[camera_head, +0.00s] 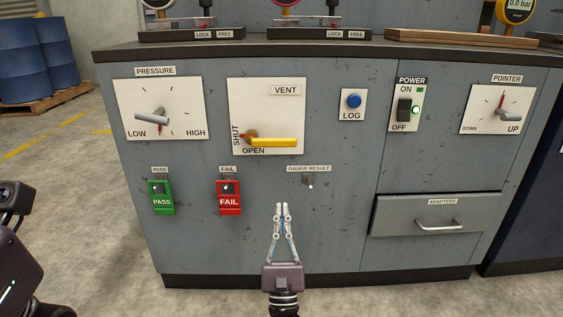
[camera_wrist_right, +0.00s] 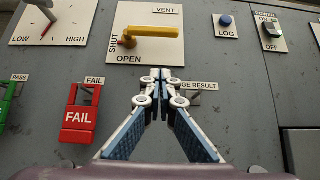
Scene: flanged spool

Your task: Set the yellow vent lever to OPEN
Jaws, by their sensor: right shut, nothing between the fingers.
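The yellow vent lever (camera_head: 275,142) is on a white VENT plate (camera_head: 267,96) on the grey cabinet front. Its handle lies level and points right from a brass-coloured pivot. A small red pointer at the pivot's left is at the SHUT label; the OPEN label is below. The lever also shows in the right wrist view (camera_wrist_right: 155,31). My right gripper (camera_head: 282,205) is shut and empty, below the plate and apart from the lever. Its fingertips show below the OPEN label in the right wrist view (camera_wrist_right: 161,74). My left gripper's fingers are not in view.
A green PASS tag (camera_head: 161,200) and a red FAIL tag (camera_head: 229,200) hang below the plates. An empty GAUGE RESULT hook (camera_head: 310,182) is near my right gripper. The PRESSURE dial (camera_head: 178,95) is left of the lever, the LOG button (camera_head: 353,102) right. A drawer handle (camera_head: 438,224) sticks out lower right.

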